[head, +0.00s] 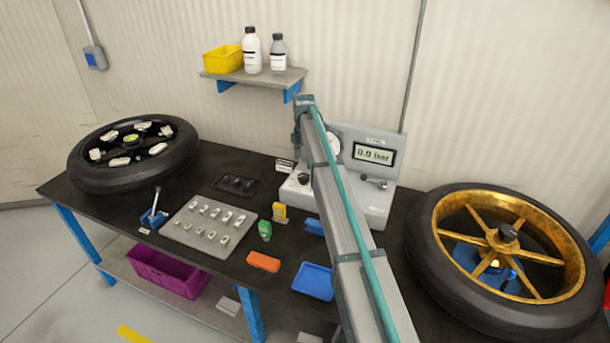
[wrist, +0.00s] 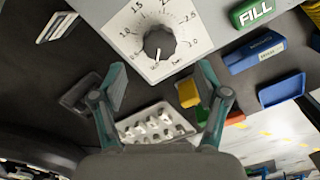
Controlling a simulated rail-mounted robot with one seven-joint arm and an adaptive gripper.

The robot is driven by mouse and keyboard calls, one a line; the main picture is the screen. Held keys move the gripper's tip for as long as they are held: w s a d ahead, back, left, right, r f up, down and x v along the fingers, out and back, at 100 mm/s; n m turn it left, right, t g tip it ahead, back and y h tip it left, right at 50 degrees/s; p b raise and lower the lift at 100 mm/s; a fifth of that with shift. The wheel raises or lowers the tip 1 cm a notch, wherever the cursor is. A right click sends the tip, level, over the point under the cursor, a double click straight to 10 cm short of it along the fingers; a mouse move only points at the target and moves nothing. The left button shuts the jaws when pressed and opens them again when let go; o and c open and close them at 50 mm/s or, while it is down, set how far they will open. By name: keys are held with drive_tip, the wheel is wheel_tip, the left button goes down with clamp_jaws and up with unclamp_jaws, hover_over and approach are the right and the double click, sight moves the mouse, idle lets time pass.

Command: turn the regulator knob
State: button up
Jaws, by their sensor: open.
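The regulator knob (wrist: 159,43) is a dark round knob on a white scale plate (wrist: 185,22) in the wrist view. Its pale pointer mark faces the lower edge of the plate. A dark knob (head: 304,179) also shows beside my arm in the head view, on the grey test unit (head: 372,202). The unit's display (head: 373,154) reads 0.0 bar. My gripper (wrist: 163,74) is open and empty in the wrist view, its two fingers spread on either side below the knob, apart from it. In the head view my arm hides most of the gripper.
A green FILL label (wrist: 252,12) sits near the knob. A black tyre with a gold wheel (head: 505,255) lies right of the unit. A grey tray of weights (head: 208,228), a blue tray (head: 313,281) and an orange block (head: 263,262) lie on the bench. A shelf (head: 255,77) hangs above.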

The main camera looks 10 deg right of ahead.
sight(304, 175)
wheel_tip(304, 175, down, 8)
drive_tip(key=shift+f+p, duration=0.1)
drive_tip(key=shift+p, duration=1)
drive_tip(key=shift+c, duration=0.3)
drive_tip(key=c, duration=1.1)
